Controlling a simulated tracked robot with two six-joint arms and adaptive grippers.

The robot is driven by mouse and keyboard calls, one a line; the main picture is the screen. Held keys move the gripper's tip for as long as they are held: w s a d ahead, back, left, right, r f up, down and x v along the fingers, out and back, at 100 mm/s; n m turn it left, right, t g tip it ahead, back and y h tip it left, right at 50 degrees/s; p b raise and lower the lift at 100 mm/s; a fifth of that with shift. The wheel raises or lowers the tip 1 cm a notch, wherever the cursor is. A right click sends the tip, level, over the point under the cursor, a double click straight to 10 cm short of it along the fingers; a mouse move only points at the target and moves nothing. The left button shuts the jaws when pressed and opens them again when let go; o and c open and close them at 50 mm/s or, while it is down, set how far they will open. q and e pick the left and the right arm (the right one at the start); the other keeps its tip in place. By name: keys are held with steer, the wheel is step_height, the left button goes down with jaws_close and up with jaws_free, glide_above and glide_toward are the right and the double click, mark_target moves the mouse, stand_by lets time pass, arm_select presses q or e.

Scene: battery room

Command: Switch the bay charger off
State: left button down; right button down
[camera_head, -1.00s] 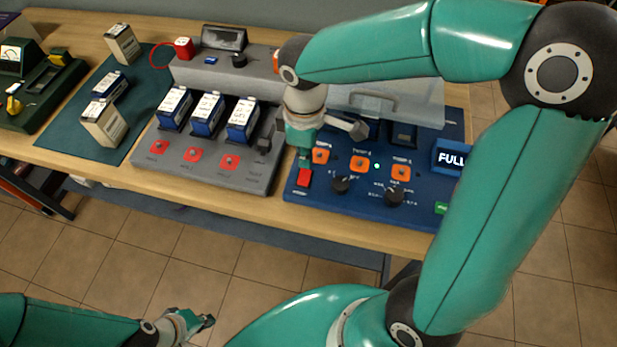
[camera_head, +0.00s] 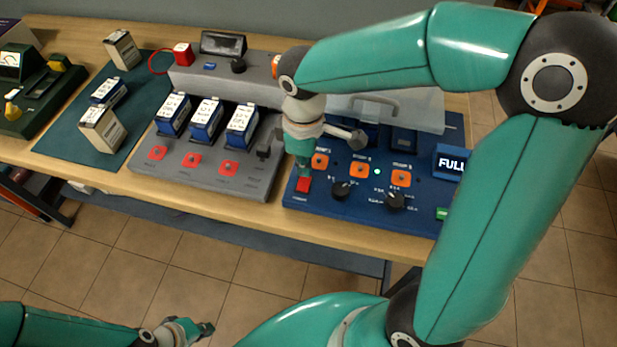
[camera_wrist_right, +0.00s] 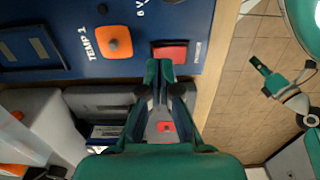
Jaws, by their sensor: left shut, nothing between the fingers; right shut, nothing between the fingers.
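A blue charger panel (camera_head: 330,202) stands at the right of the bench. A red switch (camera_head: 303,186) sits at its front left corner, and it also shows in the right wrist view (camera_wrist_right: 170,53). My right gripper (camera_head: 303,173) is shut and empty, pointing down just over the red switch. In the wrist view its fingertips (camera_wrist_right: 160,68) lie at the switch's near edge. I cannot tell whether they touch it. My left gripper (camera_head: 206,328) is shut and empty, low in front of the bench.
A grey unit (camera_head: 263,185) with three blue-and-white batteries and red buttons stands left of the panel. A clear cover (camera_head: 425,110) and a FULL sign (camera_head: 452,161) are further right.

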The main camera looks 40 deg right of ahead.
mark_target(305, 178)
steer(key=shift+f+b, duration=0.9)
steer(key=shift+f, duration=0.2)
stand_by(0.9)
step_height(305, 178, up, 7)
steer(key=p, duration=0.6)
stand_by(0.3)
stand_by(0.4)
